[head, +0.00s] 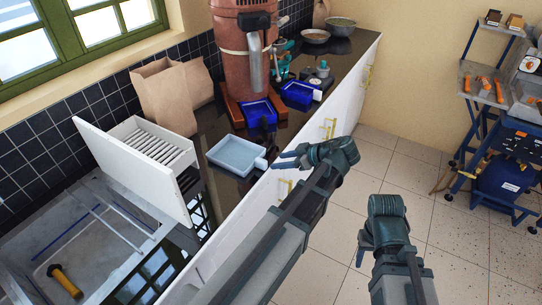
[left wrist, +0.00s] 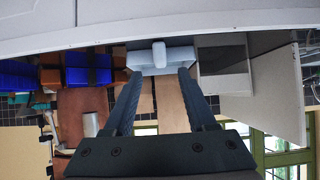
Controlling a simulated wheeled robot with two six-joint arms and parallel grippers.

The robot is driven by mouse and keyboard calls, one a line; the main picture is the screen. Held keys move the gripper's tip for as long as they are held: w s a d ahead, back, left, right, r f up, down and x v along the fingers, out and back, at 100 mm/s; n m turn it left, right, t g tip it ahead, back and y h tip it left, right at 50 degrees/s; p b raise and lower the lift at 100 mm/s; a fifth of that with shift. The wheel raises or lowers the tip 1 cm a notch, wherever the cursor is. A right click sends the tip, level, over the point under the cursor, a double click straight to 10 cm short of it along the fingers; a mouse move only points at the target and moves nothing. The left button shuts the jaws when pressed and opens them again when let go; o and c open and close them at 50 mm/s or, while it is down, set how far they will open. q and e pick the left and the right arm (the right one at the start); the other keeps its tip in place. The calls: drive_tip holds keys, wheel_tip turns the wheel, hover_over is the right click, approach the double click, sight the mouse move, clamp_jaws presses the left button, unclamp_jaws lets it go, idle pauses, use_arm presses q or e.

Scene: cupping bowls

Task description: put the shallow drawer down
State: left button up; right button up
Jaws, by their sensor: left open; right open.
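A light blue shallow drawer (head: 235,155), tray-like with a pale handle (head: 261,163), rests on the dark countertop. My left gripper (head: 276,160) is open, just right of the handle. In the left wrist view the drawer's end (left wrist: 140,59) and handle (left wrist: 158,52) lie ahead of the left gripper (left wrist: 158,74), roughly in line with the gap between its fingers. No grip on the handle shows. My right gripper (head: 364,246) is open and empty, over the floor away from the counter. Its fingers are partly hidden by its own body.
Two dark blue trays (head: 261,112) (head: 298,94) sit behind by the brown machine (head: 238,60). A white ribbed unit with a large white panel (head: 135,175) stands left, beside the sink (head: 100,245). Paper bags (head: 170,95) stand by the wall. A tool cart (head: 500,110) is at right.

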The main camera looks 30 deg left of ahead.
use_arm(q)
drive_tip(key=s+d+f+m+h, duration=0.3)
drive_tip(key=s+d+m+h, duration=0.2)
drive_tip(key=s+d+m, duration=0.3)
drive_tip(key=s+d+f+m+g+h+p, duration=0.1)
drive_tip(key=s+d+f+m+h, duration=0.3)
drive_tip(key=d+m, duration=0.9)
drive_tip(key=s+h, duration=0.1)
drive_tip(key=s, duration=0.2)
drive_tip(key=shift+s+d+p, duration=0.15)
drive_tip(key=shift+s+p, duration=0.15)
drive_tip(key=shift+s, duration=0.1)
drive_tip(key=shift+f, duration=0.1)
drive_tip(key=shift+c, duration=0.6)
